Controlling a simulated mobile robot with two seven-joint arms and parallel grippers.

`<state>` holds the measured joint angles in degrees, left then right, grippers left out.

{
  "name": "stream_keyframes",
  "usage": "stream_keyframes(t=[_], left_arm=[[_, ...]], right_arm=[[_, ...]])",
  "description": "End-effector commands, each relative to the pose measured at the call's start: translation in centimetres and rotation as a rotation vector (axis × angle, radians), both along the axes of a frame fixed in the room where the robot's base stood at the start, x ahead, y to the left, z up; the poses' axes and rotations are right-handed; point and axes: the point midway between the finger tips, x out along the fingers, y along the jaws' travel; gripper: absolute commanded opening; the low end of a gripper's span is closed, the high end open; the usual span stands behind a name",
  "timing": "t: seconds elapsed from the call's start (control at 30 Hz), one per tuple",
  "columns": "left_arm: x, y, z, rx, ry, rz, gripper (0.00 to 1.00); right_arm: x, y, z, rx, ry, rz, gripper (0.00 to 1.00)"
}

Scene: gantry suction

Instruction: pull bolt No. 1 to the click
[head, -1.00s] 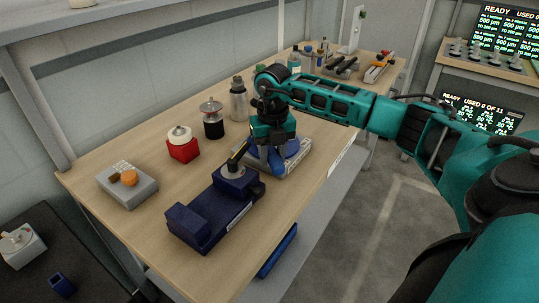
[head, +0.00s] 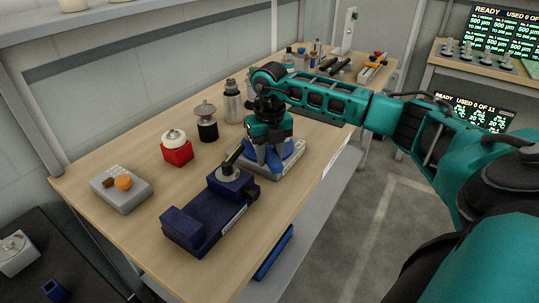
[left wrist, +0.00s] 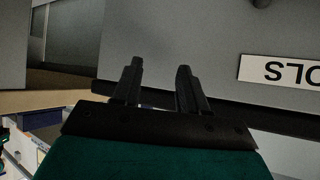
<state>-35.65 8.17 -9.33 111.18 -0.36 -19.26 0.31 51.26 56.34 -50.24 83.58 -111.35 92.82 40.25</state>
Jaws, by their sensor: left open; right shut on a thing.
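My right gripper (head: 269,160) points down over a fixture with a blue top and a pale grey base (head: 290,165) on the bench. It is shut on a part of this fixture, but the gripped part is mostly hidden by the fingers. No bolt number can be read, so I cannot tell whether it is bolt No. 1. A dark blue device (head: 205,215) with a yellow-and-black lever stands in front of it to the left. My left gripper (left wrist: 157,85) is open and empty in the left wrist view, facing a plain grey surface.
On the bench (head: 125,235) stand a grey box with an orange knob (head: 121,188), a red-based unit (head: 177,150), a black-based unit (head: 207,125) and a metal bottle (head: 233,102). Tools lie at the far end. A shelf (head: 130,25) overhangs the back. A sign (left wrist: 280,70) shows in the left wrist view.

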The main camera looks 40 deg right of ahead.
Motion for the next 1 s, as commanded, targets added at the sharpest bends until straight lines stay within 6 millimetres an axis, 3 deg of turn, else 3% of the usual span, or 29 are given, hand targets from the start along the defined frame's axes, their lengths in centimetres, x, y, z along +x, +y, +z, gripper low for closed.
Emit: stream_keyframes(t=[0.47, 1.0], left_arm=[[0.0, 0.0, 0.4, 0.0, 0.0, 0.0, 0.43], [-0.2, 0.0, 0.3, 0.001, 0.004, 0.0, 0.43]], right_arm=[[0.1, 0.0, 1.8, 0.0, -0.005, 0.0, 0.0], [0.1, 0.0, 5.5, 0.0, -0.005, -0.001, 0.0]])
